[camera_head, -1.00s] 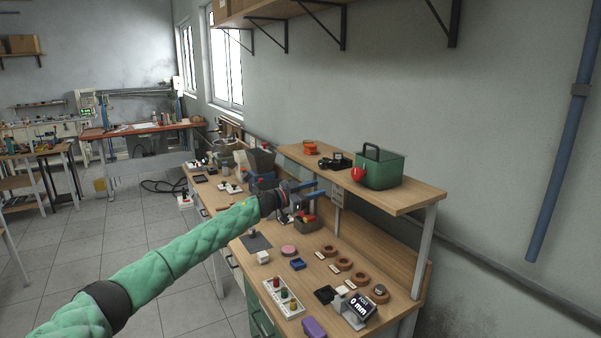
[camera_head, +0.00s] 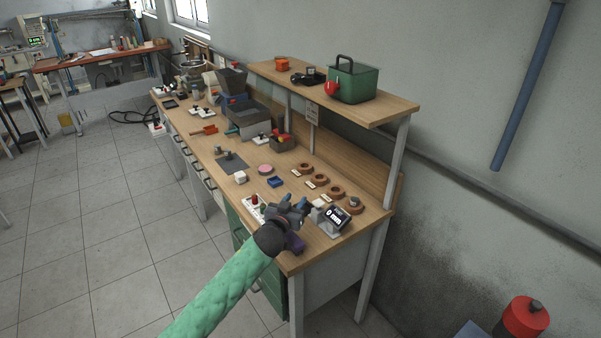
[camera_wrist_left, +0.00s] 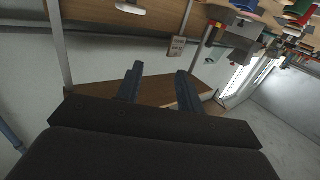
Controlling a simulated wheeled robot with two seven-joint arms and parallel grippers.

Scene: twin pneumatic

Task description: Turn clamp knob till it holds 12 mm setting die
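A device with a dark display (camera_head: 335,216) that reads 0 mm stands near the front right of the bench. Its grey body (camera_head: 325,228) is partly behind my left gripper (camera_head: 294,202), so I cannot make out a clamp knob. Several brown rings (camera_head: 319,180) lie in a row behind it; the nearest (camera_head: 355,204) has a grey piece in it. I cannot tell which piece is the 12 mm setting die. My left gripper is over the bench's front part, left of the display. Its fingers also show apart and empty in the left wrist view (camera_wrist_left: 160,73). My right gripper is out of view.
A white button box (camera_head: 252,208) is partly behind my left gripper, and a purple object (camera_head: 296,243) lies below it. A blue tray (camera_head: 275,182), pink disc (camera_head: 265,169) and grey plate (camera_head: 231,163) lie farther back. A raised shelf (camera_head: 385,102) runs along the wall side.

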